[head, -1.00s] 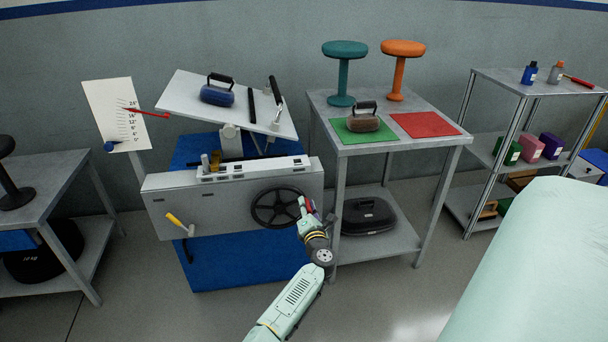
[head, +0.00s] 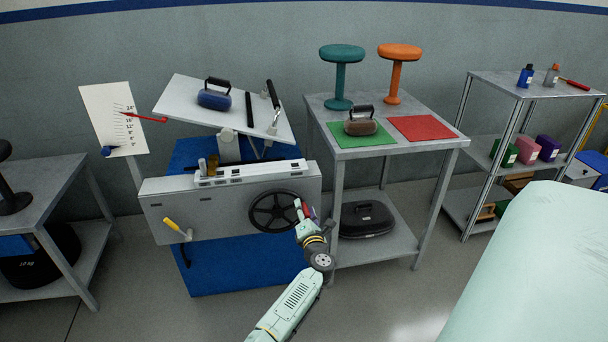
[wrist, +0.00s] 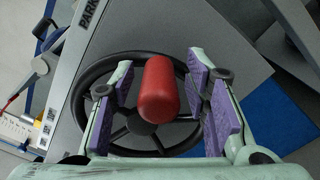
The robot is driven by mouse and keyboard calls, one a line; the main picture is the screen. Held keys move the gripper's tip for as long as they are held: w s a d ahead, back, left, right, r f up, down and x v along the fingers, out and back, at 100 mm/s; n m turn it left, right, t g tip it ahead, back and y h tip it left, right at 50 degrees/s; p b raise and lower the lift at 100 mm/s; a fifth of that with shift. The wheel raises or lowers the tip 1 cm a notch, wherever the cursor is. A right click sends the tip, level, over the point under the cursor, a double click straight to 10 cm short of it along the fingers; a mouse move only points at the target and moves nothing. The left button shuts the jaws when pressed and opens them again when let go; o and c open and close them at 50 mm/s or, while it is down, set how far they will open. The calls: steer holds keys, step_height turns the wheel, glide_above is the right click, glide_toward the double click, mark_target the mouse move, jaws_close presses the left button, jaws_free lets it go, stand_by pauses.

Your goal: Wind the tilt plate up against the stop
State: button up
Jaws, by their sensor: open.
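The pale tilt plate (head: 228,108) slopes down to the right above the grey machine (head: 165,212). A blue weight with a black handle (head: 214,97) rests on it. A red pointer (head: 145,117) lies across the upper part of the angle scale (head: 112,130). I cannot make out the stop. A black handwheel (head: 268,228) is on the machine's front, and it also shows in the wrist view (wrist: 84,82). Its red knob (wrist: 158,92) stands between my purple-padded fingers. My gripper (head: 304,208) is open, with visible gaps beside the knob in the wrist view (wrist: 160,100).
A yellow-handled crank (head: 176,228) is left of the wheel. A grey table (head: 400,153) stands right, with a brown weight (head: 361,127) on a green mat and two stools. A shelf (head: 535,91) and a pale covered surface (head: 540,260) are further right.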

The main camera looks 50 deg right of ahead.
steer(key=shift+s+a+f, duration=0.1)
steer(key=shift+s+a, duration=0.3)
steer(key=shift+s, duration=0.05)
steer(key=v, duration=1)
steer(key=shift+s+a, duration=0.2)
steer(key=shift+s, duration=0.15)
